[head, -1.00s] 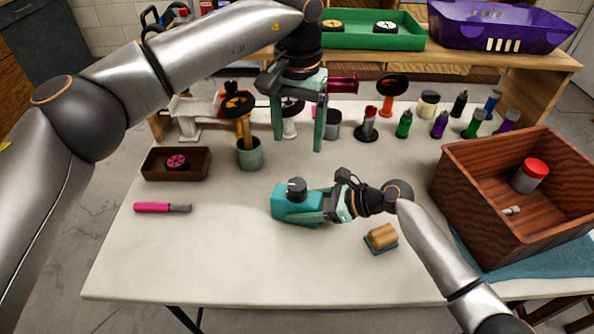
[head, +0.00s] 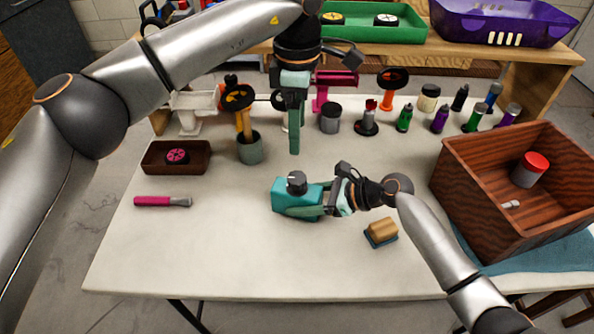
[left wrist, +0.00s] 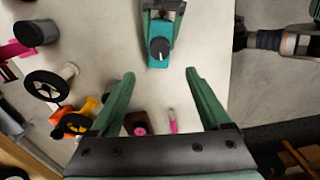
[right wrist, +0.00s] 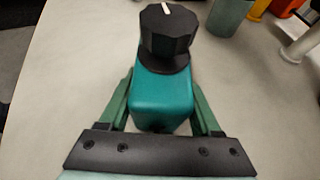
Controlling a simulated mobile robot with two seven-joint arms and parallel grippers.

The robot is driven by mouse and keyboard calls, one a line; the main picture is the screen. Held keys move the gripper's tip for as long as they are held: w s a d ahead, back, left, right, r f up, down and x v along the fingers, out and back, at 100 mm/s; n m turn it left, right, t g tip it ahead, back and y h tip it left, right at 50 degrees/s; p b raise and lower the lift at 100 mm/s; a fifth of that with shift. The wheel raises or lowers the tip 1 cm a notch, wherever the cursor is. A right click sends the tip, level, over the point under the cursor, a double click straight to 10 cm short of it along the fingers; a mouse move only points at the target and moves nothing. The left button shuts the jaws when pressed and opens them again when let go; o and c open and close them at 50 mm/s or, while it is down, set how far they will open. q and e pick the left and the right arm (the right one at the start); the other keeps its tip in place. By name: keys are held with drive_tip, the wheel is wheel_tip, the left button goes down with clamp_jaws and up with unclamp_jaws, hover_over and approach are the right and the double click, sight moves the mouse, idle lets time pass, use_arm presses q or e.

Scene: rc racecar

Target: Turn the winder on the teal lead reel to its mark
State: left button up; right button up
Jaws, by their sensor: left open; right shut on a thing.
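The teal lead reel (head: 292,200) stands on the white table near its middle, with a dark ribbed winder knob (head: 297,181) on top. The knob carries a white pointer line, clear in the right wrist view (right wrist: 168,30). My right gripper (head: 318,205) is shut on the reel's body from the right; its fingers flank the teal block in the right wrist view. My left gripper (head: 294,145) is open and empty, pointing down above the table behind the reel. In the left wrist view the reel (left wrist: 158,57) lies beyond the open fingers. I cannot make out the mark.
A grey-green cup (head: 249,150) with orange-handled tools, a brown tray (head: 150,158) and a pink-handled tool (head: 160,201) lie left. A sponge-topped block (head: 381,232) is right of the reel. A wooden crate (head: 470,205) stands far right. Bottles line the back. The front table is clear.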

sight(297, 178)
use_arm(q)
wheel_tip(297, 178, down, 12)
drive_tip(key=n, duration=1)
clamp_jaws()
idle(0.7)
